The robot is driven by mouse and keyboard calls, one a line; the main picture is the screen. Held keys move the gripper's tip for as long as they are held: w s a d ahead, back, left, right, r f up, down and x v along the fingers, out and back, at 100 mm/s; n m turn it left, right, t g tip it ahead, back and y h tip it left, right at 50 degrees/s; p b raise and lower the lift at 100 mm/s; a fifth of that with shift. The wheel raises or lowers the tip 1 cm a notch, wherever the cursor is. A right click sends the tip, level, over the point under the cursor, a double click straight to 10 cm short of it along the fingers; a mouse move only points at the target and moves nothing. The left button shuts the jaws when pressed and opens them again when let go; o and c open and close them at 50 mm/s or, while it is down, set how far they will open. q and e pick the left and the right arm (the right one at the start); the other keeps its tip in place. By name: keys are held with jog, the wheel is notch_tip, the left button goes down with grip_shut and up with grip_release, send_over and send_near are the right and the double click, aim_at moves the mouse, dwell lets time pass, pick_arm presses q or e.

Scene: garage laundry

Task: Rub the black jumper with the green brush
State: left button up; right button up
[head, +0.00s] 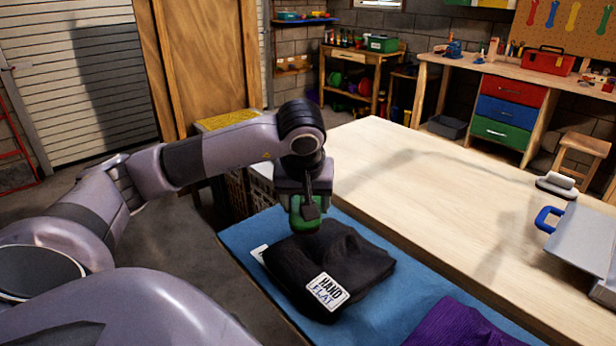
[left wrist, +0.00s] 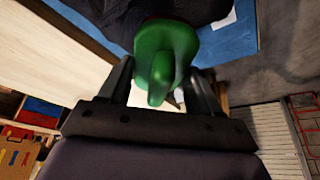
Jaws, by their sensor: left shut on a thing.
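The black jumper (head: 328,262) lies folded on a blue mat (head: 255,230), with a white label (head: 327,291) reading "HAND FLAT" on its near side. My left gripper (head: 308,208) is over the jumper's far left part, pointing down, shut on the green brush (head: 303,222). In the left wrist view the brush (left wrist: 165,55) sits between the two fingers (left wrist: 160,88), with the dark jumper (left wrist: 115,12) just beyond it. The brush's underside is hidden, so I cannot tell whether it touches the cloth. My right gripper is not in view.
A purple cloth (head: 462,325) lies on the mat at the near right. A pale wooden table (head: 430,185) adjoins the mat and is largely clear. A grey object with a blue handle (head: 548,219) and a small iron-like item (head: 557,184) stand at its right.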

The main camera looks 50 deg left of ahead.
pick_arm(q)
jog(key=shift+r+p, duration=1)
jog(key=shift+r, duration=0.7)
